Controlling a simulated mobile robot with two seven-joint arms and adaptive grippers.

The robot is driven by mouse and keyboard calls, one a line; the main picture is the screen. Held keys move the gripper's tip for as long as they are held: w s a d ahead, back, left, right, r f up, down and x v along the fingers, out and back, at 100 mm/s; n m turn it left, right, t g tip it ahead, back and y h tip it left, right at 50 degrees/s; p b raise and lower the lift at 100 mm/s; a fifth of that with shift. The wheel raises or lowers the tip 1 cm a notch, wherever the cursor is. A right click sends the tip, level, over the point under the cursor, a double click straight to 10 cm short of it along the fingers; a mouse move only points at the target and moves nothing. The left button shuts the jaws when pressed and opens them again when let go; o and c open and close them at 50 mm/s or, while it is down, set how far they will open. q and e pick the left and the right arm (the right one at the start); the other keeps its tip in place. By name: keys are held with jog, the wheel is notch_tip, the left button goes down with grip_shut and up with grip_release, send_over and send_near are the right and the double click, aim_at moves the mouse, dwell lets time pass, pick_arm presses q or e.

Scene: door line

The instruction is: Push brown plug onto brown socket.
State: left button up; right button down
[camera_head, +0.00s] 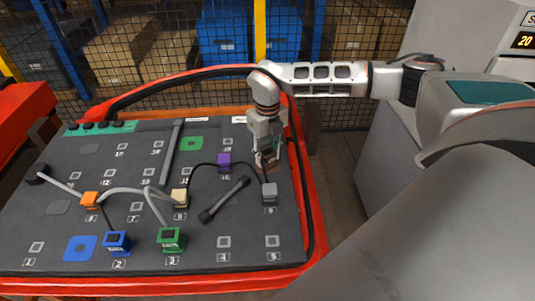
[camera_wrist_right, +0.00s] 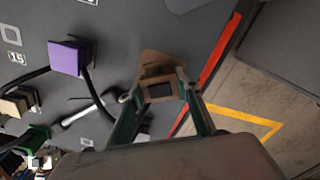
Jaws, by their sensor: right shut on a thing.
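The brown plug (camera_wrist_right: 158,92) sits between the two fingertips of my right gripper (camera_wrist_right: 158,98) in the right wrist view. My right gripper is shut on it. In the head view my right gripper (camera_head: 267,158) points down over the right part of the dark board, and a bit of the brown plug (camera_head: 267,163) shows between its fingers. A brown surface shows just beyond the plug in the wrist view. I cannot tell whether it is the plug or the brown socket, nor whether plug and socket touch. My left gripper is not in view.
The dark board (camera_head: 125,258) has a red rim. A purple block (camera_head: 224,160) and a grey block (camera_head: 269,192) stand near my right gripper, with black cable between them. Orange (camera_head: 90,200), beige (camera_head: 180,198), blue (camera_head: 116,242) and green (camera_head: 171,238) blocks stand further left.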

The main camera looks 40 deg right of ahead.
dwell(0.5)
jog(key=c, duration=1.4)
grip_release()
notch_tip(320, 180, up, 12)
jog(key=shift+f, duration=0.1)
